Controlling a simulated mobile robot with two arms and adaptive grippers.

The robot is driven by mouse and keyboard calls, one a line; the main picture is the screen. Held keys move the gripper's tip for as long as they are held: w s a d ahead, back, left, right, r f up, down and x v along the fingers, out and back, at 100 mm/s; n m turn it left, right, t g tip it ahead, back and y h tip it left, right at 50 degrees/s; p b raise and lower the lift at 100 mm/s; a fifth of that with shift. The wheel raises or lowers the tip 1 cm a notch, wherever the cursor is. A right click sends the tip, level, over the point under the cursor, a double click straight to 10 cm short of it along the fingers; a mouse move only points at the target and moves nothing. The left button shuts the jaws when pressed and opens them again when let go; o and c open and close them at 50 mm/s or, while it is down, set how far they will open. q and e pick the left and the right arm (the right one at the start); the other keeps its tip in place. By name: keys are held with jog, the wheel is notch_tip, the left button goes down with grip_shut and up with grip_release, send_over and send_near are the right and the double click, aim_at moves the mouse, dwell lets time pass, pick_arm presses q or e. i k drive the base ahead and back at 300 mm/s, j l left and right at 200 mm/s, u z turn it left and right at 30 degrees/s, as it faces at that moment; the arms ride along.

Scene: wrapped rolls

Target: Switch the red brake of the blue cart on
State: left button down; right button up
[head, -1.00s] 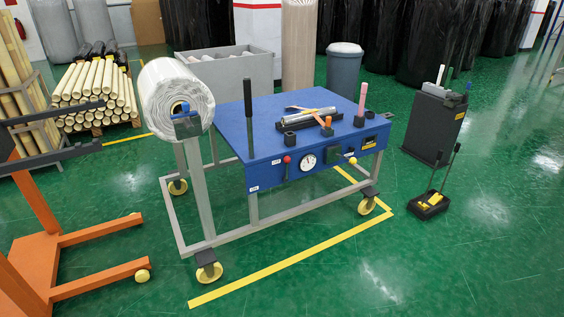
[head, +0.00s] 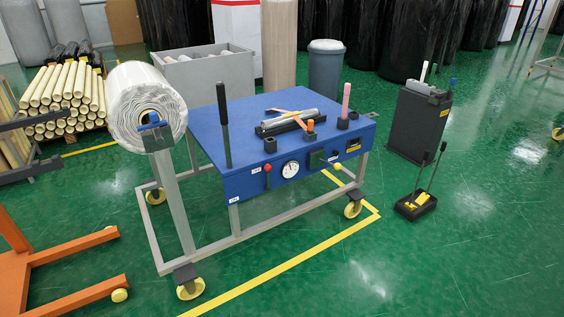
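The blue cart (head: 205,137) stands in the middle of the head view on a grey frame with yellow castor wheels. A small red knob (head: 267,168) sits on its blue front panel, left of a round white gauge (head: 290,169). It is the only red control I see on the cart; whether it is on or off I cannot tell. A tall black lever (head: 224,125) stands upright at the cart's left front. Dark pedals (head: 186,272) sit over the front castors. Neither of my grippers is in view.
A white wrapped roll (head: 147,105) is held at the cart's left end. An orange stand (head: 65,262) with dark arms is at left. A black bin (head: 418,125) and a small black box with two rods (head: 415,205) stand right. Green floor (head: 400,275) in front is clear.

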aim_at(267, 167)
jog(key=i+l, duration=0.2)
jog(key=i, duration=0.25)
jog(key=i+l, duration=0.2)
jog(key=i, duration=0.2)
jog(key=i+l+z, duration=0.1)
jog(key=i, duration=0.35)
jog(key=i+l, duration=0.25)
jog(key=i, duration=0.2)
